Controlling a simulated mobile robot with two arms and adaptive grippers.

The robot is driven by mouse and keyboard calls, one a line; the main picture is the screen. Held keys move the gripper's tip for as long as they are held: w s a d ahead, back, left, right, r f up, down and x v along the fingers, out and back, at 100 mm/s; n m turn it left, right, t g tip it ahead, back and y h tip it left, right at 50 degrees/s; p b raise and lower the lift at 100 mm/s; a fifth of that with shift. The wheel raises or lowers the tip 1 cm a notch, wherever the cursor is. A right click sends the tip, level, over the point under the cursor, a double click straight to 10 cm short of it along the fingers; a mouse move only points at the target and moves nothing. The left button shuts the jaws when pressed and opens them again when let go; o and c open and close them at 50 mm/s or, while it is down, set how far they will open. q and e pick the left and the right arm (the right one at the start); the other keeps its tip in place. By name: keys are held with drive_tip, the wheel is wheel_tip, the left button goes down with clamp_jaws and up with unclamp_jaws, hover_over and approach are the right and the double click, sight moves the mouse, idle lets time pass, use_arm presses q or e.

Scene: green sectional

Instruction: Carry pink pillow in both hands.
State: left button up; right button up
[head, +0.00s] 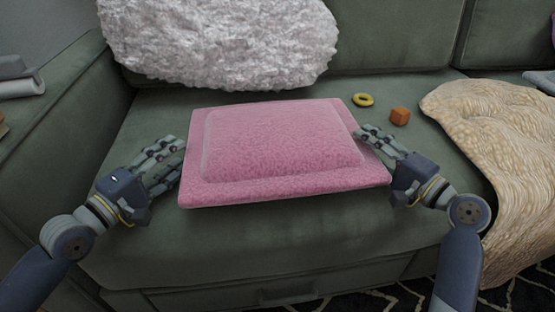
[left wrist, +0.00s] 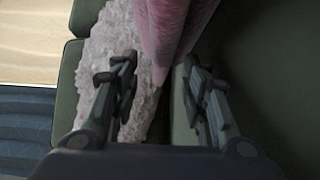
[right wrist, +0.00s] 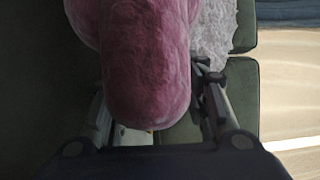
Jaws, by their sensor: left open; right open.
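The pink pillow (head: 277,145) lies flat at the middle of the green sofa seat, in front of the white fluffy cushion. My left gripper (head: 172,152) is open at the pillow's left edge. In the left wrist view the pillow's edge (left wrist: 172,30) shows just beyond and between the fingertips (left wrist: 160,75). My right gripper (head: 374,143) is open at the right edge. In the right wrist view the pillow's end (right wrist: 148,70) is between the spread fingers (right wrist: 153,85). Whether any finger touches the pillow, I cannot tell.
The white fluffy cushion (head: 220,40) leans on the backrest. A yellow ring (head: 362,100) and an orange cube (head: 400,116) lie right of the pillow. A beige blanket (head: 500,150) drapes over the seat at right. The green armrest (head: 60,125) is at left. The seat front (head: 290,235) is clear.

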use_arm(q)
drive_tip(key=shift+v, duration=2.8)
drive_tip(key=shift+s+a, duration=0.15)
drive_tip(key=shift+s, duration=0.25)
use_arm(e)
drive_tip(key=v, duration=1.2)
